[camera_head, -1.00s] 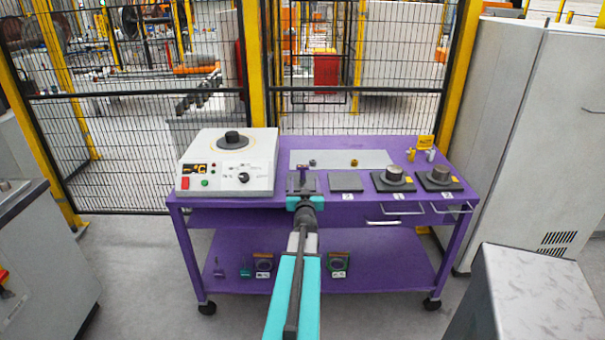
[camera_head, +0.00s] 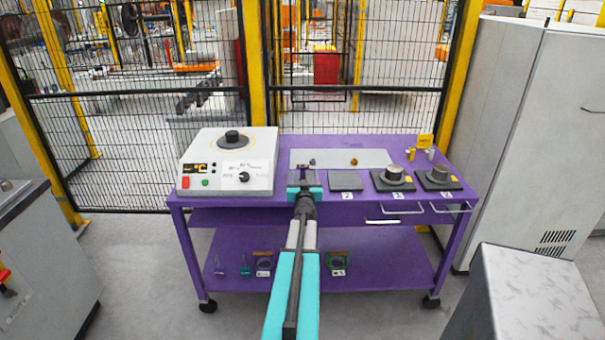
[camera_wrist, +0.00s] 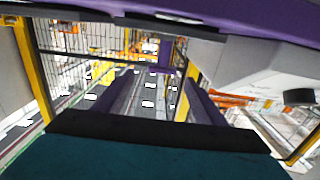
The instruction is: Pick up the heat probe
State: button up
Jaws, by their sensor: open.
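My gripper (camera_head: 305,174) is at the front edge of the purple cart's top, right of the white instrument. In the wrist view my gripper (camera_wrist: 162,88) shows two dark fingers apart, with nothing held between them. No object is clearly recognisable as the heat probe. My gripper may hide part of the cart top.
Small brass and silver pieces stand at back right. A mesh fence (camera_head: 115,120) is behind; grey cabinets flank the cart.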

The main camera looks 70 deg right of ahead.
aim_at(303, 168)
jog(key=shift+d, duration=0.1)
jog(key=shift+p+x, duration=1)
jog(key=shift+x, duration=1.55)
jog(key=shift+w, duration=0.2)
jog(key=c, duration=1.2)
jog(key=shift+r, duration=0.2)
jog(key=shift+r+b, duration=0.35)
jog(key=shift+r, duration=0.45)
jog(key=r+v, duration=0.1)
jog(key=v, duration=0.4)
jog(key=r+b+v, duration=0.1)
jog(key=v, duration=0.4)
jog(key=s+r+b+v, duration=0.1)
jog(key=v, duration=0.5)
jog(key=shift+d, duration=0.15)
